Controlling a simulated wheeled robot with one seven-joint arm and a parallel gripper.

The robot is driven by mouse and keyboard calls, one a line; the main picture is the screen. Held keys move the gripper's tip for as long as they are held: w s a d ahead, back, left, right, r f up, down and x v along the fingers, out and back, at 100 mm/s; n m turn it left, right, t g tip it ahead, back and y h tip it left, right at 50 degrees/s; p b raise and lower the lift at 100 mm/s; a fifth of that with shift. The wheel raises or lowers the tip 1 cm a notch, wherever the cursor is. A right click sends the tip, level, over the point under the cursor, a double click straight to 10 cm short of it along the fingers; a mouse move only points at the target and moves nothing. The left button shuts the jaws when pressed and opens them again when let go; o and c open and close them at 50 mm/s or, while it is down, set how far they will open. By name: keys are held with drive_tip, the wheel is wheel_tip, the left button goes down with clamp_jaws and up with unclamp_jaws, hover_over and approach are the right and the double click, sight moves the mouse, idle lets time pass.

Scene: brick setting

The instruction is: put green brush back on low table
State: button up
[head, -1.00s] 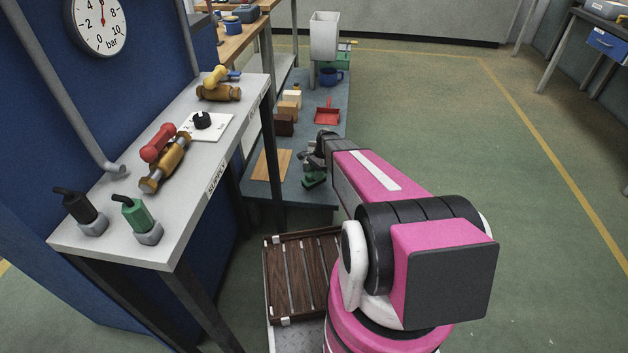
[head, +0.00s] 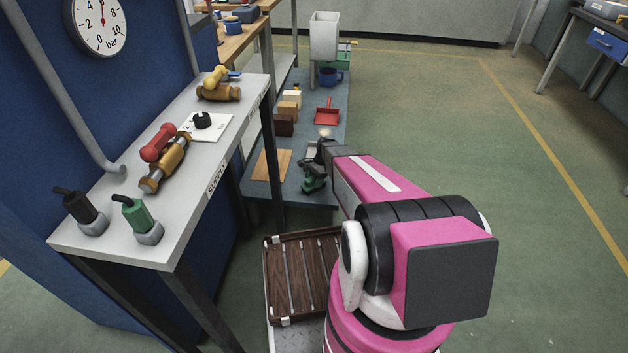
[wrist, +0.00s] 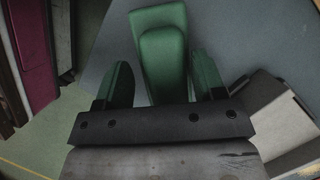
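The green brush (wrist: 163,55) shows in the wrist view as a green block-shaped body between my two fingers. My gripper (wrist: 163,78) is open, with a narrow gap visible on each side of the green body. In the head view my gripper (head: 313,182) is low over the near end of the low table (head: 300,202), beside a wooden board. Green shows at the gripper there, but I cannot tell brush from fingers. My wrist hides part of this spot. I cannot tell whether the brush touches the table.
The wooden board (head: 271,165) lies left of my gripper. A higher grey bench (head: 190,180) stands at left. Floor at right is clear.

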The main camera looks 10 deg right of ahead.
drive_tip(key=v, duration=1.2)
drive_tip(key=s+a+r+n+h, duration=0.1)
drive_tip(key=s+r+n, duration=0.3)
drive_tip(key=s, duration=0.3)
drive_tip(key=s+a+r+n+t+h, duration=0.1)
drive_tip(key=s+r+n, duration=0.3)
drive_tip(key=s, duration=0.4)
drive_tip(key=s+a+r+n+t+h, duration=0.1)
drive_tip(key=s+r+n, duration=0.3)
drive_tip(key=s, duration=0.4)
drive_tip(key=shift+s+a+r+n+h, duration=0.15)
drive_tip(key=shift+a+r+n+h, duration=0.15)
drive_tip(key=shift+a+r+h, duration=0.35)
drive_tip(key=shift+d, duration=0.1)
drive_tip(key=shift+d, duration=0.1)
